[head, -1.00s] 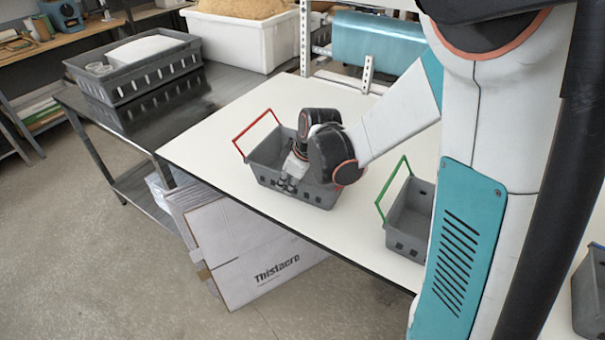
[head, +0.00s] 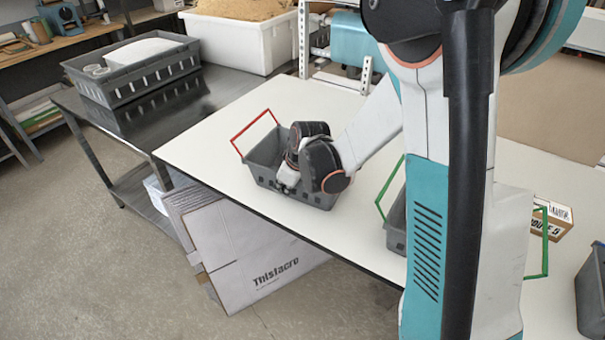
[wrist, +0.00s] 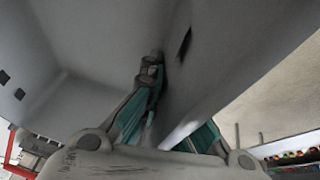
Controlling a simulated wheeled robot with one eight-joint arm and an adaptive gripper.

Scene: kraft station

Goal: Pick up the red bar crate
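The red bar crate is a grey open crate (head: 258,172) with slotted walls and a raised red bar (head: 247,130). It stands upright on the white table, left of the middle in the head view. My gripper (head: 286,184) is at its near wall, pointing down. In the wrist view, my gripper (wrist: 163,85) straddles the grey crate wall (wrist: 215,60). One teal-backed finger is against the inner side. The other finger is mostly hidden behind the wall. The fingers lean together and look shut on it. The red bar shows at lower left (wrist: 12,148).
A grey crate with a green bar (head: 396,225) stands to the right, partly behind my arm. Another grey crate (head: 592,290) is at the right edge. The white table (head: 240,205) is clear left of the red bar crate. A cardboard box (head: 255,255) leans below.

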